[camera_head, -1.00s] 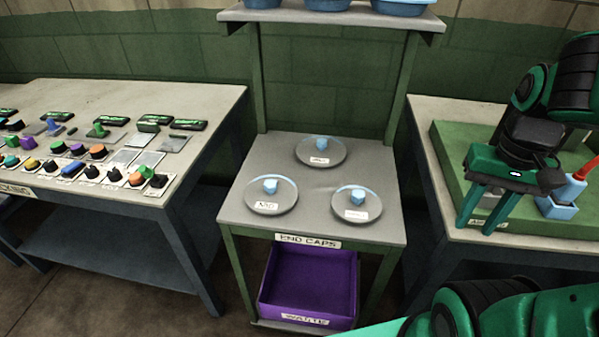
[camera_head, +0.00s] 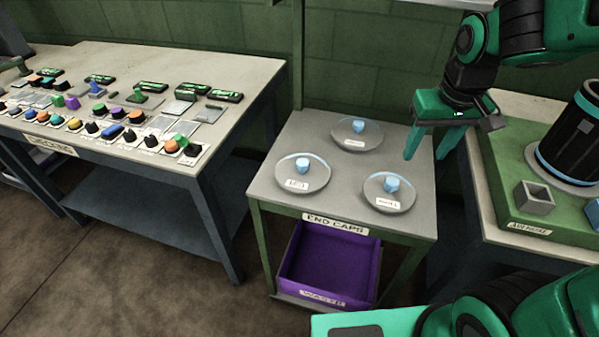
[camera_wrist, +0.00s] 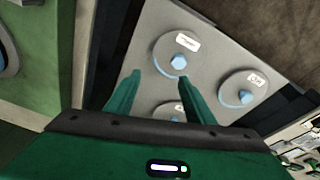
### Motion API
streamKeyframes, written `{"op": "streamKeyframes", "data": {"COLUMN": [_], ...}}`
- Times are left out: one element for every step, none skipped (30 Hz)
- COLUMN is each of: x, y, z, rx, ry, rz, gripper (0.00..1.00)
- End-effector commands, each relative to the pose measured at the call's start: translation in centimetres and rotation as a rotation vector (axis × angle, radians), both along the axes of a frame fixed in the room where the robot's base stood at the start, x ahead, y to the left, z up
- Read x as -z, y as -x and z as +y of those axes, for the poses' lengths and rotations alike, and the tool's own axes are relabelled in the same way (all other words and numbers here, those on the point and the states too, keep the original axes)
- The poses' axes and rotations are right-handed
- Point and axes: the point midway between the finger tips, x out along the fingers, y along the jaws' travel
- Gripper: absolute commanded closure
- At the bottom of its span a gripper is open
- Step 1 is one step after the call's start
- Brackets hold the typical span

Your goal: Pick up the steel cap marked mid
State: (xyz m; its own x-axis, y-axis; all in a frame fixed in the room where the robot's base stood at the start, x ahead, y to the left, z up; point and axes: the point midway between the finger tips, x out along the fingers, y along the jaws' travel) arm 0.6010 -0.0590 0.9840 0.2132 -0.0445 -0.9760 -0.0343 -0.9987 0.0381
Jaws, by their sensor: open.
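Three round steel caps with light blue knobs lie on the grey stand top. The front-left cap (camera_head: 316,172) has a short label that looks like mid, though the print is small; it also shows at right in the wrist view (camera_wrist: 232,85). The front-right cap (camera_head: 400,201) and the back cap (camera_head: 343,138) have labels I cannot read surely. In the wrist view the front-right cap (camera_wrist: 165,55) is beyond the fingertips, and the back cap (camera_wrist: 160,112) is partly hidden by a finger. My gripper (camera_head: 432,155) is open and empty, above the stand's right edge.
The stand (camera_head: 342,187) has an END CAPS label and a purple bin (camera_head: 330,262) below. A checking table (camera_head: 225,75) with many small parts stands at left. At right, a green board (camera_head: 500,170) holds a black cylinder (camera_head: 575,135) and a grey square holder (camera_head: 535,197).

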Motion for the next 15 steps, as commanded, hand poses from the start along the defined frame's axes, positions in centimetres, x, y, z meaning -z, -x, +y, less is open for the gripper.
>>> {"op": "streamKeyframes", "data": {"x": [0.2, 0.3, 0.3, 0.4, 0.5, 0.6, 0.6, 0.7, 0.8, 0.8, 0.9, 0.9, 1.0, 1.1, 1.3], "y": [-1.8, -2.8, -3.8, -4.4, -4.9, -5.4, -5.7, -5.9, -6.0, -6.1, -6.1, -6.1, -6.1, -6.2, -6.2], "z": [3.5, 5.4, 8.0, 9.9, 11.8, 14.1, 15.7, 17.2, 18.9, 20.1, 21.0, 22.1, 22.7, 23.1, 23.6], "rx": [-0.085, -0.129, -0.185, -0.224, -0.260, -0.304, -0.334, -0.362, -0.392, -0.412, -0.428, -0.446, -0.456, -0.464, -0.470], "ry": [0.000, -0.002, -0.008, -0.013, -0.019, -0.028, -0.034, -0.040, -0.049, -0.054, -0.059, -0.065, -0.069, -0.071, -0.073], "rz": [-0.024, -0.039, -0.060, -0.075, -0.089, -0.106, -0.116, -0.126, -0.137, -0.143, -0.148, -0.155, -0.159, -0.162, -0.163], "gripper": [0.51, 0.51, 0.51, 0.51, 0.51, 0.51, 0.51, 0.51, 0.51, 0.51, 0.51, 0.51, 0.51, 0.51, 0.51]}}
